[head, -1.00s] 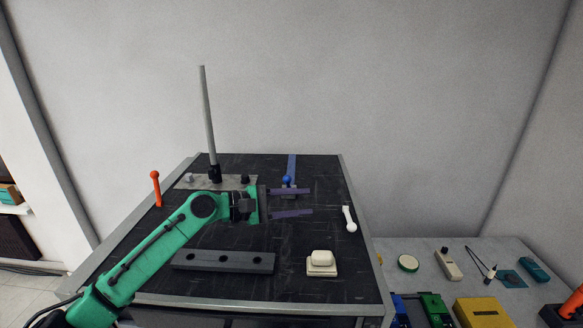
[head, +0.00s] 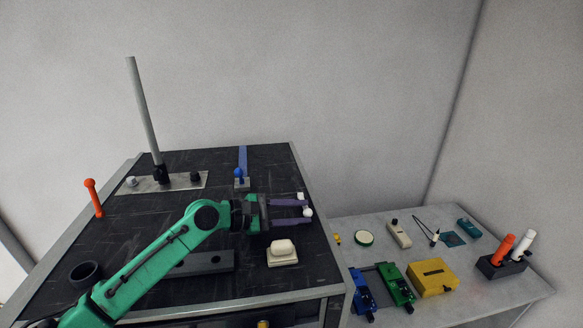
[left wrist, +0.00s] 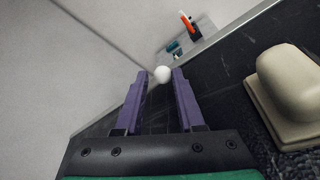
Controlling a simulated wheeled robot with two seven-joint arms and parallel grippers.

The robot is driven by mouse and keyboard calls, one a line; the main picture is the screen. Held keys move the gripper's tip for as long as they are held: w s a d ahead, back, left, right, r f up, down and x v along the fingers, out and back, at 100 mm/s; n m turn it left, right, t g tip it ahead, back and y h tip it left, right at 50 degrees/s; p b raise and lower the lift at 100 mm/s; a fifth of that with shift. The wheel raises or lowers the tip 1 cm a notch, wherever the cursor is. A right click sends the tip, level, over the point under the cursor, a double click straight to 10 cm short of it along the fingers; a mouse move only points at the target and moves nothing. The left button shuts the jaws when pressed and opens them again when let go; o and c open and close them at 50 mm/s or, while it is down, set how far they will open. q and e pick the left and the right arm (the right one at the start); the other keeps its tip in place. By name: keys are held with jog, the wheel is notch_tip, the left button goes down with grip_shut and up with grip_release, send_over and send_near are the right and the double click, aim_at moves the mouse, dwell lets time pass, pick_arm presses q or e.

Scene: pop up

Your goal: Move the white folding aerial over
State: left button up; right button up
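The white folding aerial (head: 308,213) lies at the right edge of the black panel, its round tip toward the near side. Part of it is hidden behind a finger of my left gripper (head: 305,211). That gripper is open, its two purple fingers around the aerial's round tip. In the left wrist view the white ball (left wrist: 162,74) shows between the fingertips, with visible gaps at the fingers' bases; contact cannot be told. My right gripper is not in view.
A cream rocker switch (head: 283,249) sits just nearer than the gripper. A blue lever (head: 239,174), a tall grey rod (head: 143,110) and a red lever (head: 93,197) stand on the panel (head: 200,155). A lower side table (head: 480,285) at right holds several tools.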

pick_arm(q)
jog(key=shift+d+r+p, duration=0.1)
jog(key=shift+r+p, duration=0.45)
jog(key=shift+p, duration=0.1)
jog(key=shift+c, duration=0.3)
jog(key=shift+r+p, duration=0.3)
jog(key=shift+r, duration=0.3)
grip_shut()
jog(key=shift+w, duration=0.15)
jog(key=shift+w+r, duration=0.3)
jog(key=shift+r, duration=0.2)
jog(key=shift+w+r, duration=0.25)
jog(key=shift+r, duration=0.2)
jog(key=shift+w+r, duration=0.15)
jog(key=shift+w, duration=0.05)
